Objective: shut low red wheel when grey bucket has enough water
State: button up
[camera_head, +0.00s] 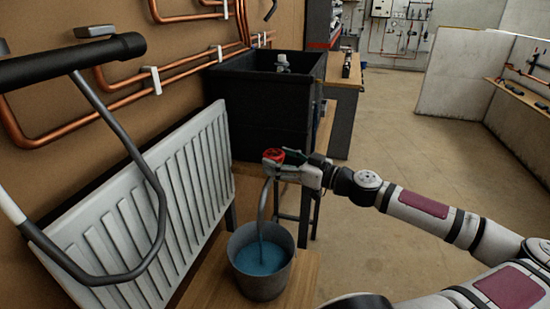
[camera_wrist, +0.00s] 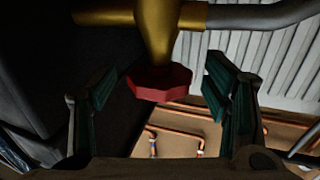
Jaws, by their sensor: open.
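The red wheel (camera_head: 273,155) sits low on the front of the black tank (camera_head: 255,110). In the wrist view the red wheel (camera_wrist: 160,82) hangs on a brass valve body (camera_wrist: 157,30), between and just beyond the fingers. My gripper (camera_head: 300,163) is at the wheel; in the wrist view my gripper (camera_wrist: 160,95) is open, with gaps on both sides of the wheel. A curved grey hose (camera_head: 263,208) runs down from the valve into the grey bucket (camera_head: 246,240). Blue water (camera_head: 261,258) lies in the bucket, below the rim; its exact depth I cannot tell.
The bucket stands on a wooden bench (camera_head: 298,280) beside a white radiator (camera_head: 150,205). Copper pipes (camera_head: 130,85) run along the brown wall. A dark padded bar with a grey tube (camera_head: 150,180) crosses the left foreground. Open floor (camera_head: 440,180) lies to the right.

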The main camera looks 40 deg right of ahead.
jog(key=shift+x, duration=0.85)
jog(key=c, duration=1.2)
